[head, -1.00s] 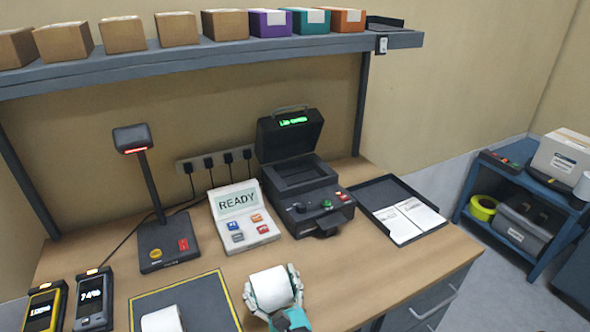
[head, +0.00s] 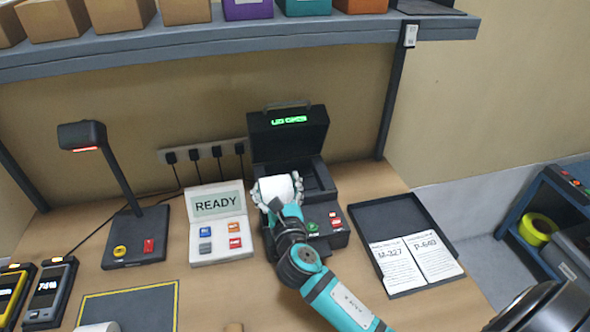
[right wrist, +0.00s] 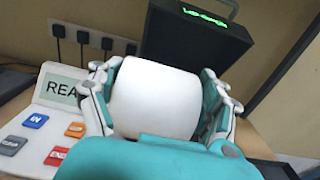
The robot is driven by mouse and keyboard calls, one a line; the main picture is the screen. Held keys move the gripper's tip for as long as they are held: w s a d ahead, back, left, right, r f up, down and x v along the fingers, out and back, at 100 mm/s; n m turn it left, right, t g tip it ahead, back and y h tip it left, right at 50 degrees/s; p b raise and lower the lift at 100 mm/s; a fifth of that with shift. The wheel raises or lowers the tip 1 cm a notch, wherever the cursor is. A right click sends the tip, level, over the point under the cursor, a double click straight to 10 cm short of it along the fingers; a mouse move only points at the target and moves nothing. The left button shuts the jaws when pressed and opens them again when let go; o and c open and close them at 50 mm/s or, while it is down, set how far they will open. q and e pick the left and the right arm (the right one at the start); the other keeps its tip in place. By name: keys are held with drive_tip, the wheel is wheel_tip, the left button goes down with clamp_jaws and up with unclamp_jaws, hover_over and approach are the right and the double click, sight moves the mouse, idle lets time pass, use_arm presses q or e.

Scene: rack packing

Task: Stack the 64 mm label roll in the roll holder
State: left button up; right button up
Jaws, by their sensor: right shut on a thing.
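A white label roll (head: 277,188) is held between the fingers of my right gripper (head: 279,190), in front of and over the left part of the open label printer (head: 322,222). In the right wrist view the roll (right wrist: 156,98) lies crosswise between the two fingers, which press on its ends. The printer's lid (head: 290,140) stands up, with green lit text on it. The roll and gripper cover part of the printer's bay (head: 318,180), so I cannot tell whether the roll touches it. The roll's width cannot be read. My left gripper is not in view.
A READY panel (head: 217,225) with buttons stands left of the printer. A black tray (head: 440,222) with two papers lies right. A scanner stand (head: 135,238) and a yellow-edged mat (head: 130,305) with another white roll (head: 98,327) are at left. A shelf (head: 200,42) with boxes hangs above.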

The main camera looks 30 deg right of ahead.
drive_tip(key=shift+w+d+f, duration=0.8)
drive_tip(key=shift+w+d, duration=0.8)
drive_tip(key=shift+w+d+f, duration=0.75)
drive_tip(key=shift+w+d, duration=0.85)
drive_tip(key=shift+w, duration=0.05)
drive_tip(key=shift+w+d+f, duration=0.8)
drive_tip(key=shift+w+d, duration=0.8)
drive_tip(key=shift+f, duration=0.1)
drive_tip(key=shift+f+b, duration=0.25)
drive_tip(key=shift+b, duration=0.15)
drive_tip(key=o, duration=1.5)
drive_tip(key=shift+c, duration=0.2)
drive_tip(key=shift+r, duration=0.15)
